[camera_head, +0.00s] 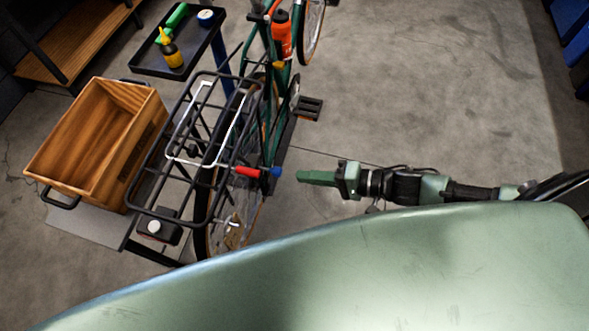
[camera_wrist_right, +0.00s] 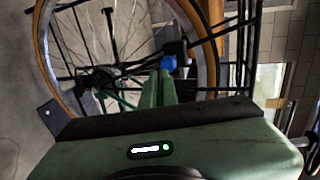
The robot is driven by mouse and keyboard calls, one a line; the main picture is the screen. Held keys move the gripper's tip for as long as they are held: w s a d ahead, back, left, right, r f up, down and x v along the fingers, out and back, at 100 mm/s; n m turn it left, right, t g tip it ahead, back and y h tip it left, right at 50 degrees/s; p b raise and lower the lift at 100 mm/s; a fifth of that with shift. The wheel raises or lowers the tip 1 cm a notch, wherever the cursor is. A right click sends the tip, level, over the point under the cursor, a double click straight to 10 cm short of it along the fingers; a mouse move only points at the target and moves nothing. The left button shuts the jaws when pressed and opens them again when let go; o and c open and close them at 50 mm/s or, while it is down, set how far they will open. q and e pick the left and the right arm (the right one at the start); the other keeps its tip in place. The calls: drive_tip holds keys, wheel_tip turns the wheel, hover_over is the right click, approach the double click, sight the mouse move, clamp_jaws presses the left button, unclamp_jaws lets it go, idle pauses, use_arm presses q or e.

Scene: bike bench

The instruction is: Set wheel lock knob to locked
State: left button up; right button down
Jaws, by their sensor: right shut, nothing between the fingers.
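A small blue knob (camera_head: 276,172) sits beside the rear wheel of the bike, at the end of a red part (camera_head: 247,172). I take it for the wheel lock knob, but its setting cannot be read. It also shows in the right wrist view (camera_wrist_right: 168,63), just beyond the fingertips. My right gripper (camera_head: 300,176) is shut and empty, pointing left at the knob with a small gap in the head view. In the wrist view its fingers (camera_wrist_right: 160,78) overlap the lower edge of the knob; contact cannot be told. My left gripper is out of view.
The bike's black rear rack (camera_head: 150,212) stands left of the knob, above the rear wheel (camera_wrist_right: 47,60). A wooden crate (camera_head: 85,118) stands further left. A black tray (camera_head: 205,35) with bottles is at the back. The floor to the right is clear.

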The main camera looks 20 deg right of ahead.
sight(280, 171)
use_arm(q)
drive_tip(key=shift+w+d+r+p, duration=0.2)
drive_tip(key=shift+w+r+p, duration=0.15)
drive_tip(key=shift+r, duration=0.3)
use_arm(e)
drive_tip(key=shift+w+a, duration=0.5)
drive_tip(key=shift+a, duration=0.25)
drive_tip(key=shift+w+a, duration=0.45)
drive_tip(key=shift+a, duration=0.25)
drive_tip(key=shift+w+a+r+p, duration=0.1)
drive_tip(key=shift+w+a+p, duration=0.3)
drive_tip(key=shift+a, duration=0.25)
drive_tip(key=shift+w+a+p, duration=0.25)
drive_tip(key=shift+w+a, duration=0.2)
drive_tip(key=shift+a, duration=0.15)
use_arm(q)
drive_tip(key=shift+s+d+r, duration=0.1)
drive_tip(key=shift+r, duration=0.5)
use_arm(e)
drive_tip(key=shift+s+d, duration=0.1)
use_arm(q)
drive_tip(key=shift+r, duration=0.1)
